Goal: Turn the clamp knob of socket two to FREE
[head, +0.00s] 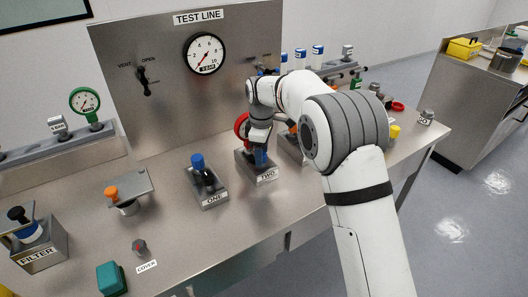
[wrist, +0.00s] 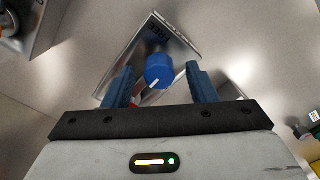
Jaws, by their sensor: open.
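Socket two is a grey block with a TWO label (head: 263,178) on its front, on the bench below the test panel. My gripper (head: 261,158) is over it and hides most of its top in the head view. In the wrist view, the blue clamp knob (wrist: 159,71) sits on the socket's metal block (wrist: 135,55), between the two fingers of my gripper (wrist: 158,80). The fingers are open, one on each side of the knob, with small gaps visible. A white line marks the knob's face, pointing down-left in the picture.
Socket one (head: 208,198), with its own blue knob, stands just left of socket two. An orange-knobbed stand (head: 128,190) and the filter block (head: 38,250) are farther left. A red round part (head: 241,126) is close beside my gripper.

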